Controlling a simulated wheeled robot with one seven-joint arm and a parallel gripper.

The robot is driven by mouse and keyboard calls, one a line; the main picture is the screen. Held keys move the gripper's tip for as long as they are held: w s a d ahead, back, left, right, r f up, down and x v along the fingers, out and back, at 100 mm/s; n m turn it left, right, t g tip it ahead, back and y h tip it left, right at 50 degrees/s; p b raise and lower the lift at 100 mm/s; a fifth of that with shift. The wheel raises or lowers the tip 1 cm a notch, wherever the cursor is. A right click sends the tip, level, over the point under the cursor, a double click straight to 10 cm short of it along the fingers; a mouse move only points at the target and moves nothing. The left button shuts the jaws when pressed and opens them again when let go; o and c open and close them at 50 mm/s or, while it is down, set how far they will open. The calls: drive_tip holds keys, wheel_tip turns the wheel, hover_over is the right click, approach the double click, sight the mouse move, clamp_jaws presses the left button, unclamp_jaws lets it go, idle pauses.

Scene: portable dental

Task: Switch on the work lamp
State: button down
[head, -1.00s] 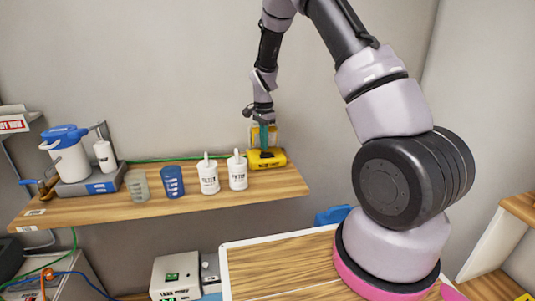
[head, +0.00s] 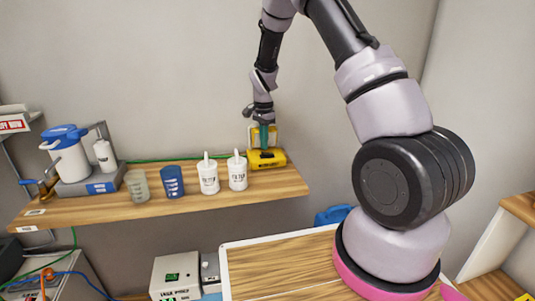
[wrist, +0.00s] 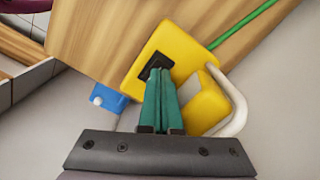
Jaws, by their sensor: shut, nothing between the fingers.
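The work lamp (head: 267,159) is a yellow unit at the right end of the wooden wall shelf. Its upright yellow part stands behind my fingers in the head view. In the wrist view the lamp body (wrist: 190,50) shows a dark switch panel (wrist: 155,66) and a pale curved handle. My gripper (head: 264,146) is above the lamp, pointing down. Its teal fingers (wrist: 160,73) are shut with nothing between them. The tips lie over the dark panel and hide part of it; I cannot tell whether they touch it. No glow shows on the lamp.
Two white bottles (head: 238,172), a blue cup (head: 172,182) and a clear cup stand left of the lamp. A blue-lidded jug (head: 70,155) is farther left. A green cable (head: 165,159) runs along the wall. The shelf (head: 275,182) ends just right of the lamp.

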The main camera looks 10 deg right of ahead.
drive_tip(key=shift+f, duration=1)
idle(0.6)
drive_tip(key=shift+r, duration=3.5)
drive_tip(key=shift+r, duration=0.15)
wheel_tip(320, 180, up, 11)
drive_tip(key=n+t, duration=0.1)
hover_over(264, 153)
drive_tip(key=s+d, duration=0.2)
drive_tip(key=s, duration=0.2)
drive_tip(key=s+d+r+n+t+y, duration=0.2)
drive_tip(key=s+r, duration=0.5)
drive_tip(key=r, duration=0.3)
drive_tip(key=s+d+r+n+t, duration=0.1)
drive_tip(key=s+r, duration=0.3)
drive_tip(key=s, duration=0.6)
drive_tip(key=s+r+n+t, duration=0.3)
drive_tip(key=s+r, duration=0.1)
drive_tip(key=s, duration=0.6)
drive_tip(key=shift+s+d+n, duration=0.4)
